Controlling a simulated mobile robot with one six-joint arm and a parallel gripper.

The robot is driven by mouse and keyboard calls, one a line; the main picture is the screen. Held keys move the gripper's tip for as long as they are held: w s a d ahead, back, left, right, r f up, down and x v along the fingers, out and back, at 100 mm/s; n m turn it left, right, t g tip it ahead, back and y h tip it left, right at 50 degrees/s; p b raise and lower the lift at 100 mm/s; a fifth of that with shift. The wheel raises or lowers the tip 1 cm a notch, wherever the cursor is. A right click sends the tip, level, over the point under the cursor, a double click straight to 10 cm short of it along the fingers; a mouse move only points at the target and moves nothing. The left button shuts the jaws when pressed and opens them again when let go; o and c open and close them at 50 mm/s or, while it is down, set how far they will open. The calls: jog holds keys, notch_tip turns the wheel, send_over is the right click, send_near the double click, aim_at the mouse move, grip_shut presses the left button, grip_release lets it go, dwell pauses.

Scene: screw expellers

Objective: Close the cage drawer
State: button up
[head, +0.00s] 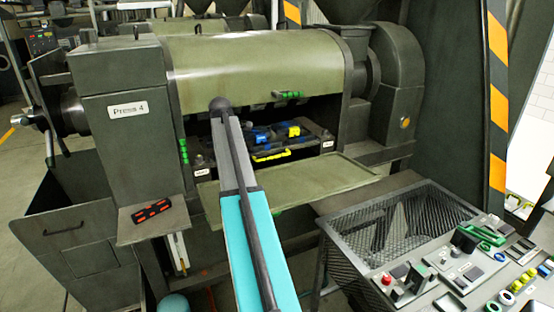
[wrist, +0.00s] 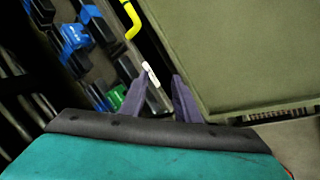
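The press labelled "Press 4" (head: 128,108) has an open bay under its olive upper cover (head: 260,65). Inside is what appears to be the cage drawer (head: 312,134), a dark frame with blue and yellow parts and white end labels. How far out it stands I cannot tell. The frame's edge with a white label (wrist: 151,74) also shows in the wrist view. My gripper (wrist: 152,70) has its two purple-grey fingers apart, near this edge, with nothing visibly held. Whether they touch it is unclear. In the head view my arm hides part of the bay and my gripper cannot be made out.
An olive lower flap (head: 320,183) stands folded outward below the bay; an olive panel (wrist: 230,50) fills the wrist view's right side. A small shelf holds a red-and-black object (head: 151,211). A mesh cage (head: 400,222) and control panel (head: 470,268) stand at the right.

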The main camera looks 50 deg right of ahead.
jog(key=w+a+m+t+y+b, duration=0.25)
jog(key=a+m+t, duration=0.2)
jog(key=m, duration=0.45)
jog(key=s+d+f+m+t+h+b, duration=0.1)
jog(key=s+d+m+t+b, duration=0.1)
jog(key=s+d+m, duration=0.3)
jog(key=s+d+f+m+t+h+b, duration=0.2)
jog(key=s+d+m+b, duration=0.3)
jog(key=s, duration=0.5)
jog(key=s+d+f+m+t+h+b, duration=0.1)
jog(key=s+d+m+t+h+b, duration=0.1)
jog(key=s+d+m+b, duration=0.2)
jog(key=shift+s+d+f+m, duration=0.1)
jog(key=shift+s+d+m, duration=0.1)
jog(key=shift+s+m, duration=0.5)
jog(key=shift+s+d+m, duration=0.25)
jog(key=shift+s+m, duration=0.3)
jog(key=shift+m, duration=0.2)
jog(key=shift+s+d+f+m, duration=0.1)
jog(key=shift+s+d+m, duration=0.1)
jog(key=shift+s+m, duration=0.5)
jog(key=shift+s+d+r+h, duration=0.1)
jog(key=shift+h, duration=0.15)
